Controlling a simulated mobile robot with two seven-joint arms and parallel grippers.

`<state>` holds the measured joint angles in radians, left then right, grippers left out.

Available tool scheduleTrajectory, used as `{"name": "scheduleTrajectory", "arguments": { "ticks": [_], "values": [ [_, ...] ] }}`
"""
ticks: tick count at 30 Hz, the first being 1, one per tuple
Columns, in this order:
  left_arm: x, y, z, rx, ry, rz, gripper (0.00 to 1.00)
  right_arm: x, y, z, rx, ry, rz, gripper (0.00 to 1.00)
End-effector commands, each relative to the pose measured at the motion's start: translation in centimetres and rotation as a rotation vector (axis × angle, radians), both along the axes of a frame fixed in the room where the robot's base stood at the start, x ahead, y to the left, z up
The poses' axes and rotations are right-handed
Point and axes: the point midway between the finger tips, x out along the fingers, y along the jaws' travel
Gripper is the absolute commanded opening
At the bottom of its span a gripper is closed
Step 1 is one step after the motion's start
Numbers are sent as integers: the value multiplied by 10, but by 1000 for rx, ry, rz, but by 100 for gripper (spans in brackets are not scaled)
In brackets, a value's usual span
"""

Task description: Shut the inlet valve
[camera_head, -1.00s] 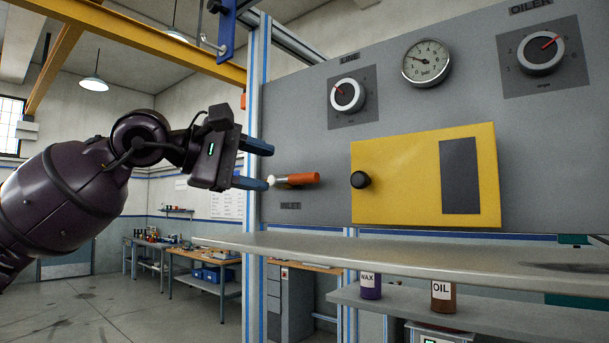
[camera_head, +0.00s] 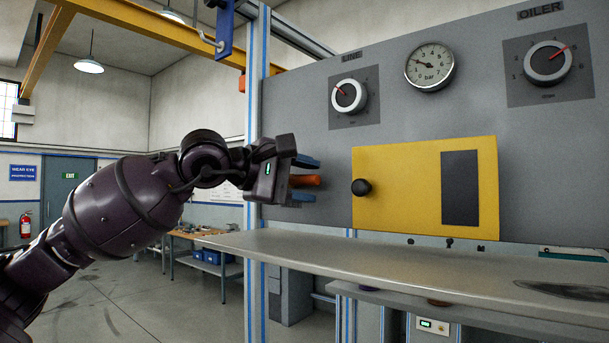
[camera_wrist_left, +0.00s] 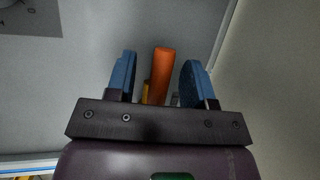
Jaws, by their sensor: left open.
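The inlet valve's orange handle (camera_head: 306,181) sticks out horizontally from the lower left of the grey panel. My left gripper (camera_head: 304,182) is open, with one blue finger above the handle and one below it in the head view. In the left wrist view the orange handle (camera_wrist_left: 161,75) stands between the two spread blue fingers of the left gripper (camera_wrist_left: 160,80), with a gap on both sides. The valve body and the INLET label are hidden behind the gripper in the head view. My right gripper is not in view.
A yellow cover (camera_head: 405,190) with a black knob (camera_head: 361,187) is right of the handle. Above are the LINE dial (camera_head: 348,96), a pressure gauge (camera_head: 430,67) and the OILER dial (camera_head: 548,64). A metal shelf (camera_head: 400,262) juts out below. A blue-edged post (camera_head: 256,150) stands left of the panel.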

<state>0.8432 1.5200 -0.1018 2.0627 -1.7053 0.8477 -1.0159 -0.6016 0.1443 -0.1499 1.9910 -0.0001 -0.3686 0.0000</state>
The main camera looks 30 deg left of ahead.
Motion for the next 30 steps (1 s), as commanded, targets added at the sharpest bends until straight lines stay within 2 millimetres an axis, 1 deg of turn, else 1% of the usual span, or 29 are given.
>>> {"name": "scheduleTrajectory", "arguments": {
  "ticks": [4, 9, 11, 18, 19, 25, 30],
  "values": [
    [2, -1, 0, 1, 0, 0, 48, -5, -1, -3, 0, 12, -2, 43],
    [2, -1, -1, 0, 0, 1, 48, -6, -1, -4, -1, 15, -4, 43],
    [2, -1, -1, 0, 0, 1, 41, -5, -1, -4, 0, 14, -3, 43],
    [2, -1, -1, 1, 1, 1, 4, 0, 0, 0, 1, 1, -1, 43],
    [2, -1, -1, 1, 1, 1, 0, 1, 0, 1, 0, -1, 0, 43],
    [2, -1, -1, 0, 1, 0, 0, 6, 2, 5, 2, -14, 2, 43],
    [5, -1, 1, -21, 2, 0, 0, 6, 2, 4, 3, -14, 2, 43]
  ]
}}
